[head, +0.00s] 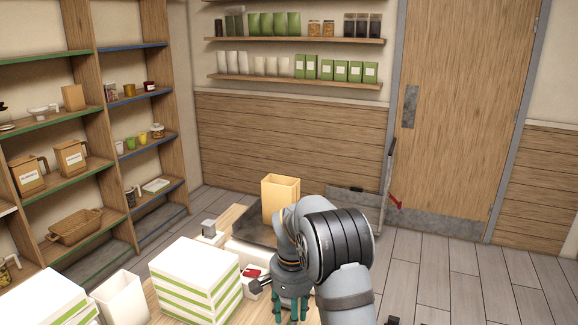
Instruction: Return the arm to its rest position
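My grey arm with a black ribbed joint reaches in from the lower right in the head view. My gripper (291,306) is at the arm's end, pointing down over the wooden table, with teal finger-like parts. It is small and partly hidden by the wrist, so I cannot tell whether it is open or shut. No held object shows. A small white box with a red item (252,273) is just left of the wrist.
A stack of white and green boxes (196,283) and a white container (121,299) stand left of my gripper. A tan open box (280,197) stands behind the arm. Shelves (77,138) line the left wall. Grey floor (450,284) at right is mostly clear before the wooden door (463,105).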

